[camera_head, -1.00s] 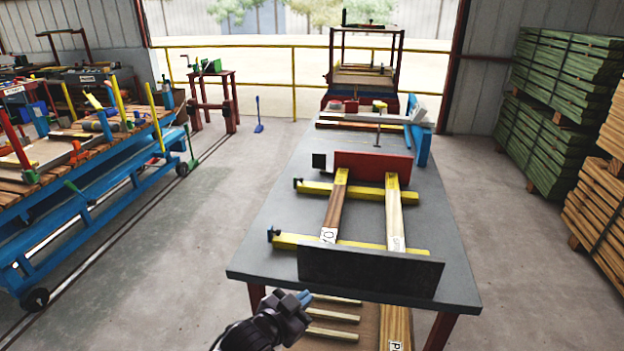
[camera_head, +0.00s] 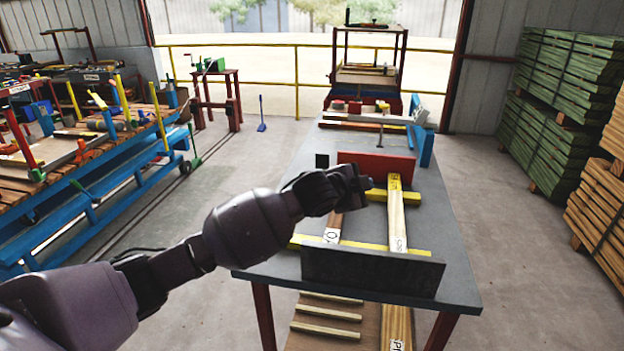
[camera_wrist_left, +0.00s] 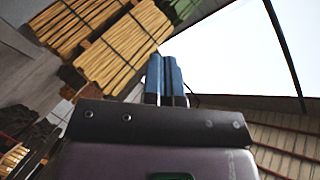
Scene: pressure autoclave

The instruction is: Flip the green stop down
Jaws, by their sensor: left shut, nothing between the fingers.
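My left arm comes in from the left and its gripper (camera_head: 352,186) is over the grey table, in front of the red upright plate. Its blue fingers (camera_wrist_left: 166,80) are shut with nothing between them in the left wrist view. I cannot tell for sure which part is the green stop. All are well away from the gripper. My right gripper is not in view.
The grey table (camera_head: 448,240) carries a red plate (camera_head: 392,167), a black plate (camera_head: 372,274), yellow bars and wooden slats. A blue trolley (camera_head: 100,215) stands left across a clear floor aisle. Stacked timber (camera_head: 565,70) lines the right.

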